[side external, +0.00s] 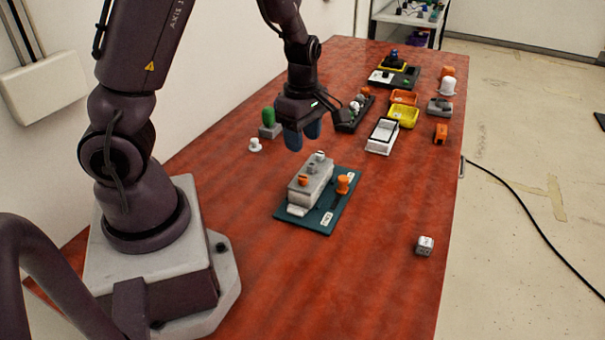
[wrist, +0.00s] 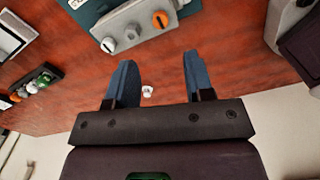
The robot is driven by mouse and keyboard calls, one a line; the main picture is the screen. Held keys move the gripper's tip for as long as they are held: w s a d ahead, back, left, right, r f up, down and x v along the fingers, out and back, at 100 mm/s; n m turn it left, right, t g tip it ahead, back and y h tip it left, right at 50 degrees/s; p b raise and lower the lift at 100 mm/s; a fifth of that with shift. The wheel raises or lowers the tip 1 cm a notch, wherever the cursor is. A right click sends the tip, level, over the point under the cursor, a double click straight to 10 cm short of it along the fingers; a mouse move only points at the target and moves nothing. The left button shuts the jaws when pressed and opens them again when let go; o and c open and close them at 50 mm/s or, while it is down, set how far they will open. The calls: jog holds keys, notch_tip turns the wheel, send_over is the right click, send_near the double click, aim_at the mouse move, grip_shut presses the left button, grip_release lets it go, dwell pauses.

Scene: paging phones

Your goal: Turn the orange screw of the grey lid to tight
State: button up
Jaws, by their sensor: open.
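The grey lid (side external: 318,177) is a block on a dark teal board (side external: 332,214) in the middle of the table. It also shows at the top of the wrist view (wrist: 140,22). The orange screw (side external: 303,181) stands on top of the lid, at its near end in the side view; it also shows in the wrist view (wrist: 160,19). Two grey knobs sit on the lid beside it. My gripper (side external: 303,133) is open and empty, above the table and beyond the lid. Its blue fingers (wrist: 156,78) are apart from the lid and the screw.
An orange knob (side external: 343,184) stands on the board right of the lid. A green cylinder (side external: 269,118) and a small white piece (side external: 255,145) stand left of my gripper.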

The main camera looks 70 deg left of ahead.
aim_at(303, 176)
notch_tip(303, 176, down, 10)
jog(key=shift+f, duration=0.1)
dwell(0.4)
grip_shut()
